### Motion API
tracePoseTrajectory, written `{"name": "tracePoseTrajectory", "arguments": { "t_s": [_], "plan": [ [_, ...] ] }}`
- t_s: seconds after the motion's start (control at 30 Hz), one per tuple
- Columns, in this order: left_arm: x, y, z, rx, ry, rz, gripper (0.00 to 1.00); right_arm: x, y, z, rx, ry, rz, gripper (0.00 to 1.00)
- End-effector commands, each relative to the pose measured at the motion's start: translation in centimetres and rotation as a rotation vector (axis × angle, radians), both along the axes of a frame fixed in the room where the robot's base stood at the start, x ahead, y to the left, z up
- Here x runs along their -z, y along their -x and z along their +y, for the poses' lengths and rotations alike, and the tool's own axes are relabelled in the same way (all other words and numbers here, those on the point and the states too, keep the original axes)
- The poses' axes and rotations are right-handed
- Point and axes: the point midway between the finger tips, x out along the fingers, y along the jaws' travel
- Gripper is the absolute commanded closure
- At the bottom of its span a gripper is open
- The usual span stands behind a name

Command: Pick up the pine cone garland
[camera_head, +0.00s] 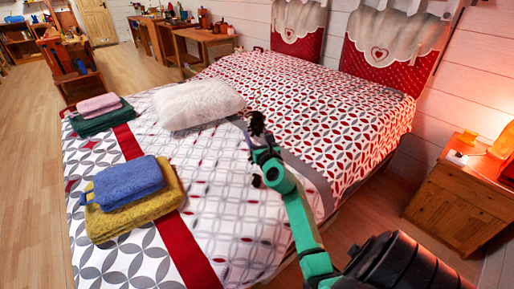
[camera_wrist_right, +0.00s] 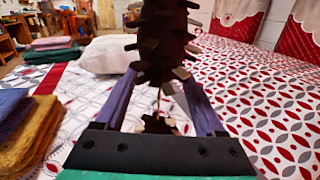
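The pine cone garland shows as a dark, scaly piece (camera_head: 257,123) at the tip of my right gripper (camera_head: 262,146) in the head view, raised above the bed. In the right wrist view the dark cone (camera_wrist_right: 163,40) rises between the two bluish fingers of my right gripper (camera_wrist_right: 160,82), which close in on it from both sides. A further dark piece (camera_wrist_right: 158,124) shows lower down between the fingers, and small dark bits show under the gripper in the head view. The rest of the garland is hidden. My left gripper is not in view.
The bed has a patterned cover (camera_head: 300,105) with a white pillow (camera_head: 198,104). Blue (camera_head: 128,182) and yellow towels (camera_head: 140,212) lie at the near left, pink (camera_head: 98,105) and green ones (camera_head: 104,122) farther back. A wooden nightstand (camera_head: 456,207) stands at the right.

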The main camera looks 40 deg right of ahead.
Motion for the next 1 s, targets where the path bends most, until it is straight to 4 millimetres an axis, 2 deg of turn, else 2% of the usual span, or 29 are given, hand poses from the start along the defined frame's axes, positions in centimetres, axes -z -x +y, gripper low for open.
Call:
{"name": "tracePoseTrajectory", "arguments": {
  "t_s": [0.03,0.1,0.33,0.47,0.57,0.63,0.83,1.0],
  "plan": [
    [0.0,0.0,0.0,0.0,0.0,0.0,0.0,0.0,0.0,0.0,0.0,0.0,0.0,0.65],
    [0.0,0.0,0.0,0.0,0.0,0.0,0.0,0.0,0.0,0.0,0.0,0.0,-0.001,0.87],
    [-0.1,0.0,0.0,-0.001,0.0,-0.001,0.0,-0.2,0.0,0.0,0.0,0.0,0.0,0.87],
    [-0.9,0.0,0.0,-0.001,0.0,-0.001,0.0,-1.4,0.0,0.1,0.0,-0.001,-0.003,0.87],
    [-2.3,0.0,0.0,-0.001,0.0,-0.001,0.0,-3.5,0.0,0.0,0.001,-0.002,-0.004,0.87],
    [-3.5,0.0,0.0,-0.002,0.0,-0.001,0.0,-5.5,0.0,0.0,0.001,-0.002,-0.007,0.87],
    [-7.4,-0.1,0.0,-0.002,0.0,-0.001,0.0,-13.3,0.1,0.0,0.002,-0.002,-0.008,0.87],
    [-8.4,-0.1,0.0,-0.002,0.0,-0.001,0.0,-17.9,0.1,0.0,0.0,0.0,-0.005,0.87]
  ]
}}
